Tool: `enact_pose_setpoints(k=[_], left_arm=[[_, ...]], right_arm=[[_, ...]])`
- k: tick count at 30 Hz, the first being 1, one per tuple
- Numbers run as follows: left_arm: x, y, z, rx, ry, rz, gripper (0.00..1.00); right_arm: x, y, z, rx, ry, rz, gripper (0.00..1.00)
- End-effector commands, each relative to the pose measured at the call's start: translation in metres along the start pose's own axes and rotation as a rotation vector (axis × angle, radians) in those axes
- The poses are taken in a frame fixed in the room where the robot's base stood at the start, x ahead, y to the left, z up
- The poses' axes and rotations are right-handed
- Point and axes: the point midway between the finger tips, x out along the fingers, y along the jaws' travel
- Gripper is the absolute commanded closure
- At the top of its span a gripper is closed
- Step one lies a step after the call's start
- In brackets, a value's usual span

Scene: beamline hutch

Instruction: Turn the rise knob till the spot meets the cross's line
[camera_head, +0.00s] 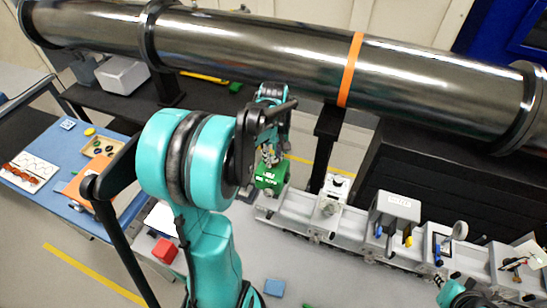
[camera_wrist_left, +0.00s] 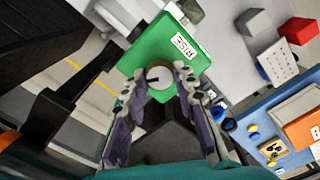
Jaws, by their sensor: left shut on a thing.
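The green block marked RISE (camera_wrist_left: 186,42) stands at the left end of the rail; it also shows in the head view (camera_head: 272,176). Its rise knob (camera_wrist_left: 159,77), with a pale round face and a brass-coloured rim, faces my left wrist camera. My left gripper (camera_wrist_left: 160,84) has its two fingers on either side of the knob and is shut on it. In the head view my left gripper (camera_head: 269,152) is partly hidden behind its own arm. A teal part of my right arm (camera_head: 456,294) shows at the lower right; its fingers are not clear. I cannot make out the spot or the cross.
A grey rail (camera_head: 300,219) with several optical mounts runs to the right of the green block. A large dark pipe (camera_head: 270,50) crosses behind. A red block (camera_head: 165,250) and a blue block (camera_head: 274,288) lie on the grey table. A blue mat (camera_head: 75,210) is at left.

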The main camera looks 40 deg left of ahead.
Motion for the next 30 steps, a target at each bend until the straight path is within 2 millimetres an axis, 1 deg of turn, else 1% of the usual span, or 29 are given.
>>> enact_pose_setpoints(k=[2,3,5,14,17,20,27,30], left_arm=[[0.0,0.0,0.0,0.001,-0.001,0.0,1.0],[0.0,0.0,0.0,0.002,-0.001,0.0,0.67],[0.0,0.0,0.0,0.002,-0.001,0.0,0.51],[-0.001,0.0,0.0,0.003,0.0,0.0,0.51],[-0.007,0.0,0.0,0.003,0.0,0.0,0.51],[-0.021,0.0,0.0,0.003,0.0,0.0,0.51],[-0.074,0.0,0.001,0.003,0.0,0.0,0.51],[-0.093,0.0,0.001,0.003,0.0,0.0,0.51]], right_arm=[[0.0,0.0,0.0,0.0,0.0,0.0,0.81],[0.0,0.0,0.0,0.0,0.0,0.0,0.81],[0.0,0.0,0.0,0.0,0.0,0.0,0.81],[0.0,0.0,0.0,0.0,0.0,0.0,0.81],[0.0,0.0,0.0,0.0,0.0,0.0,0.81],[0.0,0.0,0.0,0.0,0.0,0.0,0.81],[0.0,0.0,0.0,0.0,0.0,0.0,0.81],[0.0,0.0,0.0,0.0,0.0,0.0,0.81]])
